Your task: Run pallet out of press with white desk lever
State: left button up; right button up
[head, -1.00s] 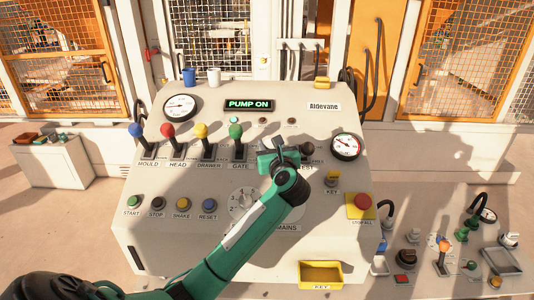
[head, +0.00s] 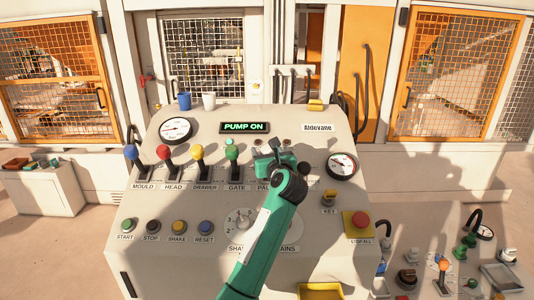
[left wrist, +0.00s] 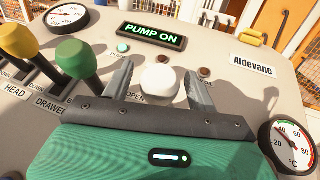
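The white knob (left wrist: 160,79) of the desk lever stands between the two fingers of my left gripper (left wrist: 159,70) in the left wrist view. The fingers are apart, one on each side, with a narrow gap showing beside the knob. The lever's shaft is hidden behind my gripper's body. In the head view my left gripper (head: 276,150) is over the lever spot right of the green GATE lever (head: 232,150), covering the white lever and part of its label. The press and pallet cannot be clearly made out. My right gripper is not in view.
Blue, red and yellow levers (head: 197,156) stand in the row to the left. The display (head: 245,128) reads PUMP ON. A red stop button (head: 361,219) is at lower right.

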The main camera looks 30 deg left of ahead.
pick_arm(q)
jog(key=shift+s+d+f, duration=0.1)
jog(key=shift+d, duration=0.05)
jog(key=b+v, duration=0.6)
jog(key=v, duration=0.7)
jog(key=shift+s+d, duration=0.2)
jog(key=shift+a, duration=0.1)
dwell(0.6)
